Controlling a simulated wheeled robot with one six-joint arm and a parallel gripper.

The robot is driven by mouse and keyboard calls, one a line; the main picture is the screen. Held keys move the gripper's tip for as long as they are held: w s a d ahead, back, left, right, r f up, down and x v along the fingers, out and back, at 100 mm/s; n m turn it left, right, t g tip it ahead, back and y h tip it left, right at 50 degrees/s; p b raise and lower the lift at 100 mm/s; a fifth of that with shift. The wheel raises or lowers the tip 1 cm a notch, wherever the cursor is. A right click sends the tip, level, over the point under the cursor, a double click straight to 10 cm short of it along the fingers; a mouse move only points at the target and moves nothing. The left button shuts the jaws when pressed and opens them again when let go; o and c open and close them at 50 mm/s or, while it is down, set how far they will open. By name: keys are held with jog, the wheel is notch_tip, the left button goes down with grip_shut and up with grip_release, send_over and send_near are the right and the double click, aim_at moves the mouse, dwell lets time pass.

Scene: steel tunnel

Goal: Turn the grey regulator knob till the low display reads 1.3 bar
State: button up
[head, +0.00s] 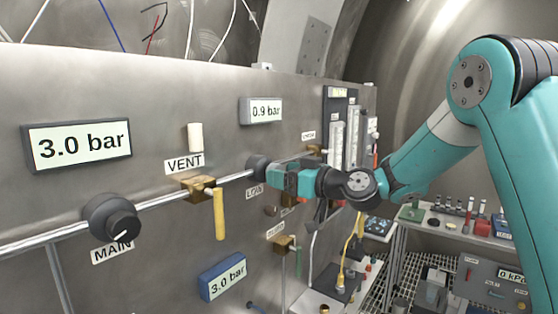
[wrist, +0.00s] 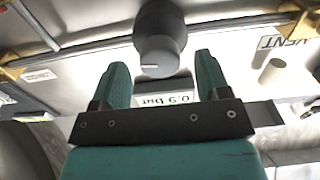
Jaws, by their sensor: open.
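The grey regulator knob (head: 257,166) sits on the pipe on the steel panel, above a partly covered label that seems to read LOW. In the wrist view the knob (wrist: 158,50) shows between the fingertips, with a gap on each side and a pale mark on its face. My gripper (head: 277,179) is at this knob in the head view and hides part of it. In the wrist view my gripper (wrist: 162,72) is open and holds nothing. The small display (head: 265,111) above the knob reads 0.9 bar; it shows upside down in the wrist view (wrist: 166,99).
A black MAIN knob (head: 112,218) and a 3.0 bar display (head: 78,146) are at the left. A yellow-handled VENT valve (head: 218,210) stands out between the knobs. A blue-framed display (head: 222,277) reads 3.0 bar below. A shelf (head: 440,240) with small items stands at right.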

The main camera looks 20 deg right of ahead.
jog(key=shift+p+x, duration=0.3)
jog(key=shift+x, duration=0.75)
jog(key=c, duration=0.9)
jog(key=m+b, duration=0.1)
jog(key=m, duration=0.2)
jog(key=shift+f+b, duration=0.1)
jog(key=shift+b, duration=0.2)
jog(key=shift+m+b, duration=0.35)
jog(key=shift+m, duration=1.95)
